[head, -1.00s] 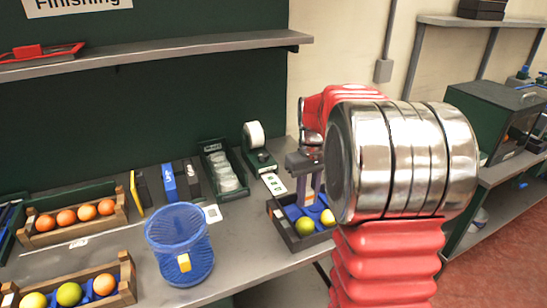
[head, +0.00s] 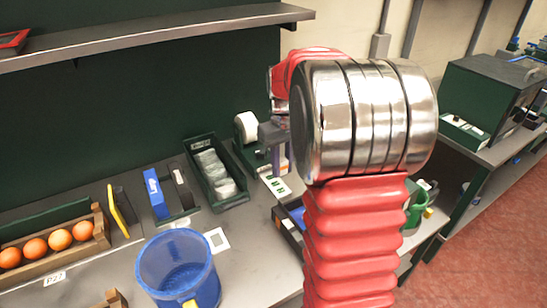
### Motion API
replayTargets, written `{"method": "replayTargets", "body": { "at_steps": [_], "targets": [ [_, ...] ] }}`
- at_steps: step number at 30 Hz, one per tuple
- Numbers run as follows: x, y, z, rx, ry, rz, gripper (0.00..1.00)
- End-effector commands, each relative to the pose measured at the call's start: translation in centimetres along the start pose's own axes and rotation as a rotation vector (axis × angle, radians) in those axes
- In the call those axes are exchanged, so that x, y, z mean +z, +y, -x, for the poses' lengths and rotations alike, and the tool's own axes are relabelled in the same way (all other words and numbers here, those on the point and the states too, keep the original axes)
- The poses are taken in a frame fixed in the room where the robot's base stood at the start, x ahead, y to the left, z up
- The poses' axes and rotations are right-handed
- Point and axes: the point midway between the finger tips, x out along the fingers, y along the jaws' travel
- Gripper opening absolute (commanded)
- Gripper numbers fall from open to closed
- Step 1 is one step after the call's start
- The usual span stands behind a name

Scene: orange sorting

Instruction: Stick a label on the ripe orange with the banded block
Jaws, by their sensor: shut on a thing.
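My gripper (head: 272,132) is at the middle of the view, pointing down beside the label roll. It is shut on a narrow pale and purple block (head: 284,158), held upright just above the label strip (head: 274,184); I cannot tell if they touch. The label dispenser (head: 246,130) with its white roll stands left of the gripper. Several oranges (head: 60,240) lie in the wooden crate (head: 101,222) at the left. The dark tray (head: 285,225) with a blue insert is mostly hidden behind my arm, so its fruit does not show.
A green bin of clear packets (head: 216,172), a blue block (head: 155,193) and a yellow-edged panel (head: 119,211) stand along the back. A shelf (head: 150,37) runs above. A green box-shaped machine (head: 490,92) is at the right.

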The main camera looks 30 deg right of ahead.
Motion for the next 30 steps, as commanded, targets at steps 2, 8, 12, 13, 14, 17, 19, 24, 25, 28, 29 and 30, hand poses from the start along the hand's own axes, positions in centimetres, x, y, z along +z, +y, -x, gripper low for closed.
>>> {"method": "replayTargets", "body": {
  "at_steps": [2,8,12,13,14,17,19,24,25,28,29,30],
  "targets": [
    [0.1,0.1,0.0,0.0,0.0,-0.002,0.01],
    [0.1,0.1,0.0,0.0,0.0,-0.003,0.01],
    [0.1,0.1,0.0,0.0,0.0,-0.003,0.01],
    [0.1,0.1,0.0,0.0,0.0,-0.003,0.01],
    [0.0,0.1,0.0,0.0,0.0,-0.002,0.01],
    [0.0,0.1,-0.2,0.0,-0.001,-0.001,0.01],
    [0.0,0.0,-0.5,0.0,-0.001,0.0,0.01],
    [0.0,-0.1,-1.4,0.0,-0.001,0.002,0.01],
    [0.0,-0.1,-1.6,0.0,-0.001,0.002,0.01],
    [0.0,-0.1,-2.3,0.0,-0.001,0.002,0.01],
    [0.0,-0.1,-2.5,0.0,-0.001,0.002,0.01],
    [0.0,-0.1,-2.8,0.0,-0.001,0.003,0.01]
  ]
}}
